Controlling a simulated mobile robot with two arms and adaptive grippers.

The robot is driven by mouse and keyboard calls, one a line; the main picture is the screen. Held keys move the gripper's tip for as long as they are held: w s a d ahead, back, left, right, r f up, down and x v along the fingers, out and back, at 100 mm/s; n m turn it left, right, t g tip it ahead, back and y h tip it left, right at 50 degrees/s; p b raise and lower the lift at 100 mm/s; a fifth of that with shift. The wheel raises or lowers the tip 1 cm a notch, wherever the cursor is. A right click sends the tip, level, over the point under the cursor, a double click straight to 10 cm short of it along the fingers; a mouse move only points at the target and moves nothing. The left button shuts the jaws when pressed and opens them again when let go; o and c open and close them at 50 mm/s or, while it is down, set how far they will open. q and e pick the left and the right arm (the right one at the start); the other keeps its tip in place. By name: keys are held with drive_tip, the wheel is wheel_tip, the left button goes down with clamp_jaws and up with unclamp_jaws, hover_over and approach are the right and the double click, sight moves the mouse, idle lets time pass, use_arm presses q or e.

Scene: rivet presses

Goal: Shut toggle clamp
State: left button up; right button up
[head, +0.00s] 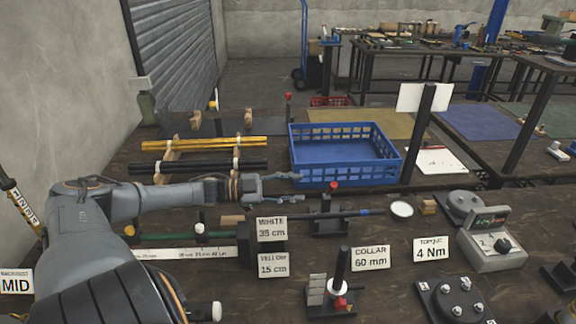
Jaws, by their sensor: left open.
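My left gripper (297,185) reaches in from the left, just in front of the blue crate. Its fingers are apart, with nothing seen between them. A fixture with a black upright handle and a red part low down (342,268) stands on a dark base at the front middle, apart from my gripper. It looks like a toggle clamp with its handle up. A second dark fixture with a red knob (333,187) stands to the right of my gripper, by a dark rod with a blue band (369,212). I cannot tell which one is the task's clamp. My right gripper is not seen.
A blue crate (345,178) stands behind my left gripper. Label cards (370,258) stand around the front fixture. A grey torque device (491,243) and a plate with several bolts (456,301) are at the right. Yellow and black rods (205,144) lie on wooden supports at the left.

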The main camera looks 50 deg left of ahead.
use_arm(q)
drive_tip(key=shift+s+a, duration=0.4)
drive_tip(key=shift+s, duration=0.1)
drive_tip(key=shift+c, duration=0.4)
